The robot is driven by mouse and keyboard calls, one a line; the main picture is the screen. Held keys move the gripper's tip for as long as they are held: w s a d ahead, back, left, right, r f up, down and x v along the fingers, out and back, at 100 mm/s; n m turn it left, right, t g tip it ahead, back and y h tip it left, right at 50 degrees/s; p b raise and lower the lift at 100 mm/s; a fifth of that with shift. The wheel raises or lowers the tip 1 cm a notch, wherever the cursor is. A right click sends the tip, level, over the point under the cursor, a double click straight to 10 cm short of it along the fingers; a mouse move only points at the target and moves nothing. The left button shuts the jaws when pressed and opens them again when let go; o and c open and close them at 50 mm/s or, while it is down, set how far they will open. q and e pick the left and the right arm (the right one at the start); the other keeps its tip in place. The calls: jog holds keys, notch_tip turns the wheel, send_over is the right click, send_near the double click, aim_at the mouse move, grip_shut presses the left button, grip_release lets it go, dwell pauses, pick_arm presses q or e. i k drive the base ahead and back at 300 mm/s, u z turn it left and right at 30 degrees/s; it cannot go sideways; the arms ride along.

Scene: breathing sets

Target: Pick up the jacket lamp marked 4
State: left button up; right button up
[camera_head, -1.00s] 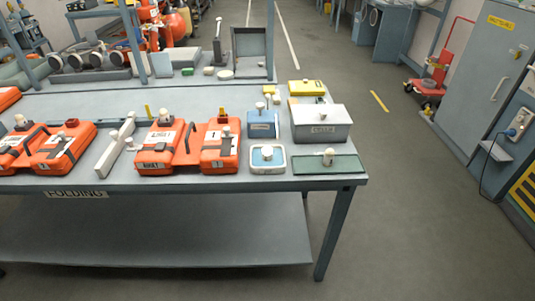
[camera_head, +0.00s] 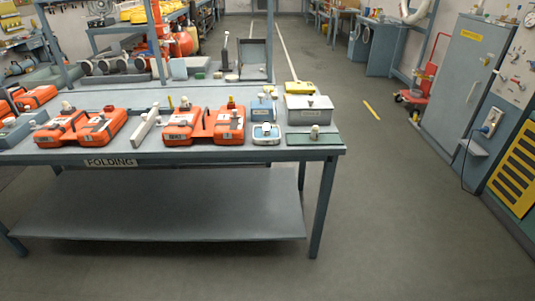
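Two orange folded life jackets lie on the front of the table, a left one (camera_head: 82,127) and a right one (camera_head: 204,126). Each has two lobes with small pale, dark or yellow fittings on top. Small light labels are on them, but I cannot read a 4 on any. A blue box with a pale knob (camera_head: 262,110), a white-rimmed tray with a blue inside (camera_head: 266,134) and a dark green plate with a pale knob (camera_head: 313,138) sit to the right of the jackets. I cannot tell which thing is the lamp marked 4. Neither gripper is in view.
The table (camera_head: 200,159) has a lower shelf (camera_head: 170,207) and a sign reading "FOLDING". A grey lidded box (camera_head: 309,110) is at its right end. A grey cabinet (camera_head: 460,85) stands far right. Floor in front and to the right is clear.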

aim_at(266, 129)
jog(key=u, duration=0.9)
jog(key=k, duration=0.15)
jog(key=z, duration=2.45)
jog(key=i, duration=1.7)
jog(key=u, duration=0.45)
